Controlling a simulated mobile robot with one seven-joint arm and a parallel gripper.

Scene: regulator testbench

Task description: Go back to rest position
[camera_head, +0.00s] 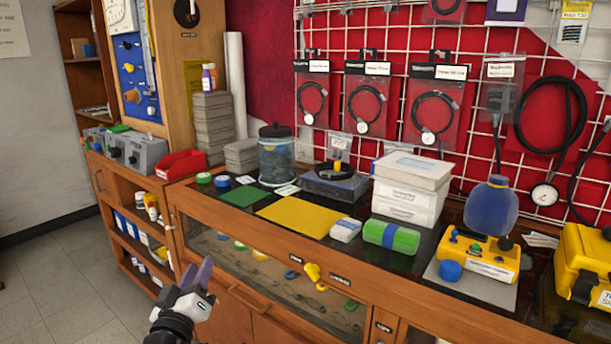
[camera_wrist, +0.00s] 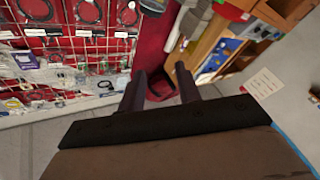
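My gripper (camera_head: 200,274) is in the lower left of the head view, in front of the wooden counter and apart from it. In the wrist view my gripper (camera_wrist: 160,88) shows two dark fingers with a gap between them. Nothing is seen between the fingers. The gripper is open and empty, and it touches nothing that I can see.
The counter (camera_head: 270,255) holds a yellow mat (camera_head: 302,216), a green roll (camera_head: 391,237), white boxes (camera_head: 411,188) and a yellow regulator tester (camera_head: 478,256). Bagged hoses hang on a grid wall (camera_head: 400,60) behind. Open floor (camera_head: 60,290) lies at the left.

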